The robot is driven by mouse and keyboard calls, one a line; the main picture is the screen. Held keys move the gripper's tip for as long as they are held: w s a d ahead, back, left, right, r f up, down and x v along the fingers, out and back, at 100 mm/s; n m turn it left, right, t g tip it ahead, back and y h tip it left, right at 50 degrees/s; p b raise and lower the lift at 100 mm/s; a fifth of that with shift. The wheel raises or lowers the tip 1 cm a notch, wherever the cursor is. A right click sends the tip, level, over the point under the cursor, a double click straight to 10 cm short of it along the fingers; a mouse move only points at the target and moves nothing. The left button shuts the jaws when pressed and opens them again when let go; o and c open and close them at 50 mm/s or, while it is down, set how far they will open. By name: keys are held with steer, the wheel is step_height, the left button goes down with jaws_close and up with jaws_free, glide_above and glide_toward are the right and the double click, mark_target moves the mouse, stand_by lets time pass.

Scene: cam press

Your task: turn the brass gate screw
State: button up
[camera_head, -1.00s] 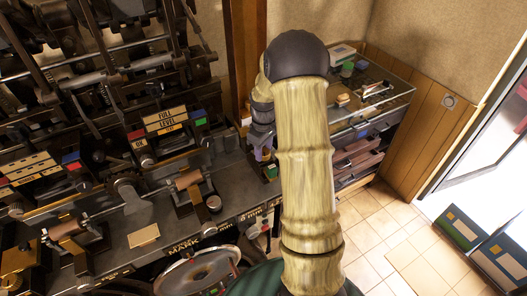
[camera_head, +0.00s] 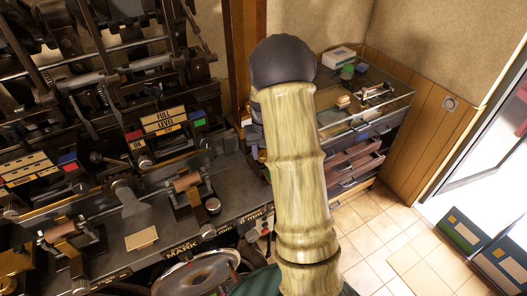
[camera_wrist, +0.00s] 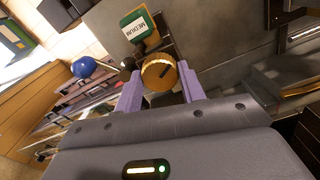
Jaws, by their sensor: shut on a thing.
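The brass gate screw (camera_wrist: 159,73) is a round knurled knob with a dark slot, seen in the wrist view at the upper middle. My gripper (camera_wrist: 160,86) has its two pale purple fingers on either side of the screw, shut on it. Just beyond the screw is a green block with a white label reading MEDIUM (camera_wrist: 137,27). In the head view my own arm covers the gripper and the screw, so neither shows clearly there.
The dark machine bench (camera_head: 140,215) with levers and a FULL LEVEL sign (camera_head: 165,120) fills the left. A glass-topped cabinet with drawers (camera_head: 385,110) stands behind my arm. A blue ball knob (camera_wrist: 84,67) is left of the screw. Tiled floor (camera_head: 385,240) is open at right.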

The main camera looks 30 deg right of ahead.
steer(key=shift+r, duration=0.1)
steer(key=o, duration=0.7)
step_height(320, 180, up, 17)
steer(key=b, duration=0.3)
steer(key=shift+r, duration=0.2)
stand_by(0.4)
steer(key=s+a+f+n+t, duration=0.1)
steer(key=s+a+f, duration=0.5)
steer(key=s, duration=0.3)
steer(key=s+a+f+n+t, duration=0.1)
steer(key=s+a+f, duration=0.6)
steer(key=s+a, duration=0.2)
steer(key=shift+s+n+t, duration=0.3)
steer(key=shift+s, duration=0.15)
